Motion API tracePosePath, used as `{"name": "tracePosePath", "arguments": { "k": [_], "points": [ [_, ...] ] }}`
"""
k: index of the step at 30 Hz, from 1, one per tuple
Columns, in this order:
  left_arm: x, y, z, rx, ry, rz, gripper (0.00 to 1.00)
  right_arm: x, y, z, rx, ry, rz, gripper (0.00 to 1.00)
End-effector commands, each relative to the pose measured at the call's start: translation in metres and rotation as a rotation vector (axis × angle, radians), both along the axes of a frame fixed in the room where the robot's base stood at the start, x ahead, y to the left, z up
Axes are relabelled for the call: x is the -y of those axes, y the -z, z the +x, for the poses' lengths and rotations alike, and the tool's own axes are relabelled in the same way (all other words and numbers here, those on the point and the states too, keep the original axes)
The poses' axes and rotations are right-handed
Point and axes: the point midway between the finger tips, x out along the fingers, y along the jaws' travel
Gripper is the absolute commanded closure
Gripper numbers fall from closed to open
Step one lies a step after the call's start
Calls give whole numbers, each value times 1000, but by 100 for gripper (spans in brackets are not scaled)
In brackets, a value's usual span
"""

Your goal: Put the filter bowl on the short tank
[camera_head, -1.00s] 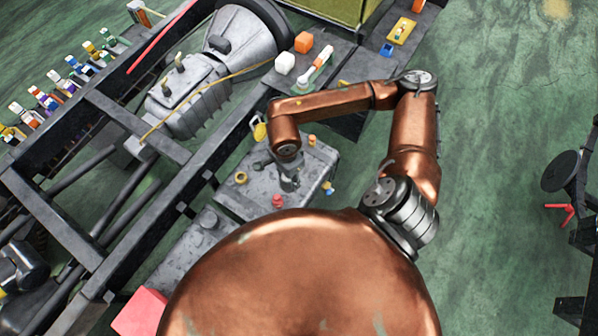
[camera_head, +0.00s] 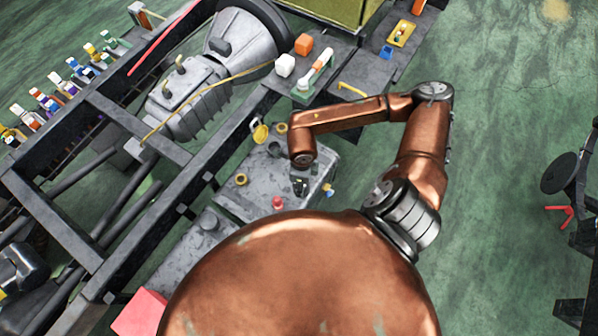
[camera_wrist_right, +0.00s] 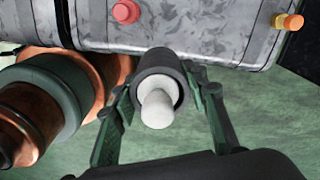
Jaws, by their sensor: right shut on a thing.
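My right gripper (camera_wrist_right: 163,110) is shut on a dark cylinder with a pale rounded end, which appears to be the filter bowl (camera_wrist_right: 150,62). In the wrist view the bowl overlaps the lower edge of a grey tank, with green floor below; I cannot tell whether they touch. In the head view my right gripper (camera_head: 300,186) is over the right part of a mottled grey tank (camera_head: 240,203), and the bowl is hard to make out there. A second grey tank (camera_head: 192,246) is nearer, partly hidden by my body. Which is the short tank is unclear. My left gripper is not shown.
The tank top carries a yellow ring (camera_head: 241,179), a red cap (camera_head: 278,202) and other small fittings. The dark chassis rail (camera_head: 160,222) runs along its left side. A grey platform (camera_head: 320,72) with blocks lies beyond. Open green floor (camera_head: 490,190) is at right.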

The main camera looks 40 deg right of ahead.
Motion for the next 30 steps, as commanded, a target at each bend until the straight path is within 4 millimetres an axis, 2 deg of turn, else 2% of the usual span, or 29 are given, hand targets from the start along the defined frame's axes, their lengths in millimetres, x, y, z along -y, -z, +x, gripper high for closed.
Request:
{"name": "tracePosePath", "arguments": {
  "k": [6,12,23,27,30],
  "points": [
    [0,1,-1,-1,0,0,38,31,23,42,0,5,-1,89],
    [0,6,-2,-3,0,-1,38,47,60,65,-2,2,1,89],
    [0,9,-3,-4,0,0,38,59,85,82,0,-2,2,89],
    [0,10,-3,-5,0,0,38,58,105,80,-3,-2,2,89],
    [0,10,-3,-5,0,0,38,58,112,81,0,-2,2,89]
  ]
}}
